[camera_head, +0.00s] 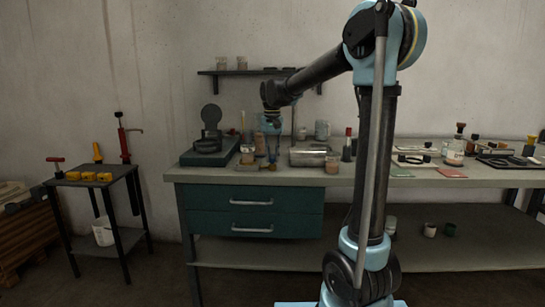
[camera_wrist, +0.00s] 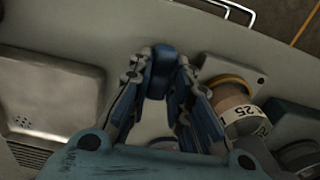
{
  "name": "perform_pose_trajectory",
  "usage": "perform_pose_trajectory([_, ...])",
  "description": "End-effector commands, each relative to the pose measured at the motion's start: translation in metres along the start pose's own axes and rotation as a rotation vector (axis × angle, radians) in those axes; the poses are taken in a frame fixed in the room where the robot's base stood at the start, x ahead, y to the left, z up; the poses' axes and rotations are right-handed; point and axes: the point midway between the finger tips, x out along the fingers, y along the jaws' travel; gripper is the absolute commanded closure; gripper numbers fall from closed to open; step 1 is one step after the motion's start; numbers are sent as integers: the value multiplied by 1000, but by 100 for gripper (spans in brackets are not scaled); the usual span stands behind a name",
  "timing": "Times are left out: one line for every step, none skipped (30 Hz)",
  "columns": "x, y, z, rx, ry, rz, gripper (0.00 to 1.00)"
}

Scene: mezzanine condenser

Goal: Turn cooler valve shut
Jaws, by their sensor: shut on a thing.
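The cooler valve's blue handle (camera_wrist: 160,72) stands up between my fingertips in the wrist view. My gripper (camera_wrist: 159,84) is shut on it, with one finger on each side. The valve's body below the handle is mostly hidden by the fingers. In the head view my gripper (camera_head: 270,152) reaches down to the bench top, and the valve there is too small and covered to make out well. I cannot tell the handle's angle relative to its pipe.
A metal tray (camera_wrist: 45,100) lies left of my fingers in the wrist view. A marked cylinder (camera_wrist: 238,112) with a tan top stands close on the right. The bench (camera_head: 360,178) carries jars and tools. A small side table (camera_head: 95,183) stands at the left.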

Motion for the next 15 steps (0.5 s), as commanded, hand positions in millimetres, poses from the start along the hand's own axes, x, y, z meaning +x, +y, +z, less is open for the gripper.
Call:
perform_pose_trajectory([-1,0,-2,17,4,1,100])
perform_pose_trajectory([-1,0,-2,25,4,1,100])
perform_pose_trajectory([-1,0,-2,34,4,1,100])
perform_pose_trajectory([-1,0,-2,40,4,1,100])
perform_pose_trajectory([0,0,-2,46,4,1,100])
perform_pose_trajectory([0,0,-2,51,4,1,100])
perform_pose_trajectory([0,0,-2,54,4,1,100])
perform_pose_trajectory([0,0,-2,57,4,1,100])
perform_pose_trajectory([0,0,-2,59,4,1,100])
perform_pose_trajectory([0,0,-2,60,4,1,100])
perform_pose_trajectory([0,0,-2,61,4,1,100])
perform_pose_trajectory([0,0,-2,62,4,1,100])
perform_pose_trajectory([0,0,-2,62,4,1,100])
perform_pose_trajectory([0,0,-2,62,4,1,100])
perform_pose_trajectory([0,0,-2,62,4,1,100])
